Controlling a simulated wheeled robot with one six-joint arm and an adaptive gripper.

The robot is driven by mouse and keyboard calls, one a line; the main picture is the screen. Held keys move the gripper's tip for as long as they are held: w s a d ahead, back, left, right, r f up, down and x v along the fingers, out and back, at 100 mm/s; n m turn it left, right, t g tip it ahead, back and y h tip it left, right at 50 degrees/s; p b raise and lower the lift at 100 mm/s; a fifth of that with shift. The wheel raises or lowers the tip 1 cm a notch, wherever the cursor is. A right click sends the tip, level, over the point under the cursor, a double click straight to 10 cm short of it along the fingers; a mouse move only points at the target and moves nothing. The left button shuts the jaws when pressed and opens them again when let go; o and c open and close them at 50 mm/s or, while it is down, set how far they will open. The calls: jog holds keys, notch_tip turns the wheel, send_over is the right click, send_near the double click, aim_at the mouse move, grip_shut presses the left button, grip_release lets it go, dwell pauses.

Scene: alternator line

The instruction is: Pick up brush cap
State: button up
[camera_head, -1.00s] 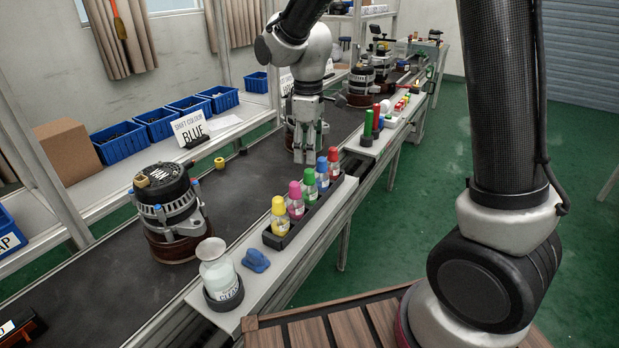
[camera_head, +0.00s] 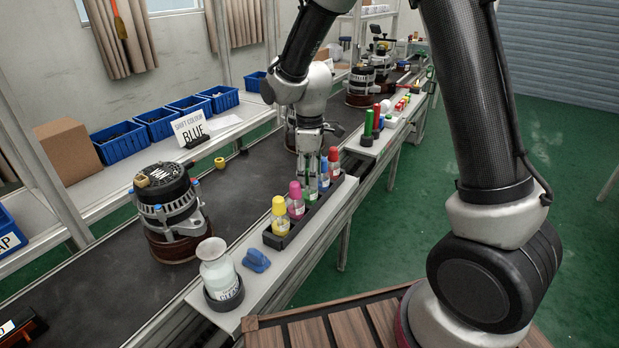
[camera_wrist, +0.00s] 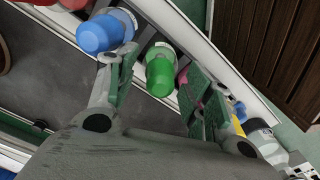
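Bottles with coloured caps stand in a dark rack (camera_head: 300,228): a yellow cap (camera_head: 279,205), a pink cap (camera_head: 295,190), a blue cap (camera_head: 323,166) and a red cap (camera_head: 334,154). My gripper (camera_head: 312,170) is over the rack, hiding most of the green-capped bottle in the head view. In the wrist view my gripper (camera_wrist: 158,72) is open, with the green cap (camera_wrist: 160,77) between its fingers and no clear contact. The blue cap (camera_wrist: 105,33) is outside the left finger there. The pink and yellow ones are partly hidden behind the right finger.
A glass jar (camera_head: 219,272) and a blue block (camera_head: 256,260) stand on the shelf in front of the rack. An alternator (camera_head: 165,208) sits on the conveyor (camera_head: 235,205). A sign (camera_head: 193,132) reads "SHIFT COLOUR BLUE". More bottles (camera_head: 371,120) stand farther back.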

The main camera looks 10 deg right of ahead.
jog(key=c, duration=0.6)
notch_tip(320, 180, up, 10)
jog(key=shift+o, duration=1)
jog(key=c, duration=0.4)
jog(key=shift+o, duration=0.2)
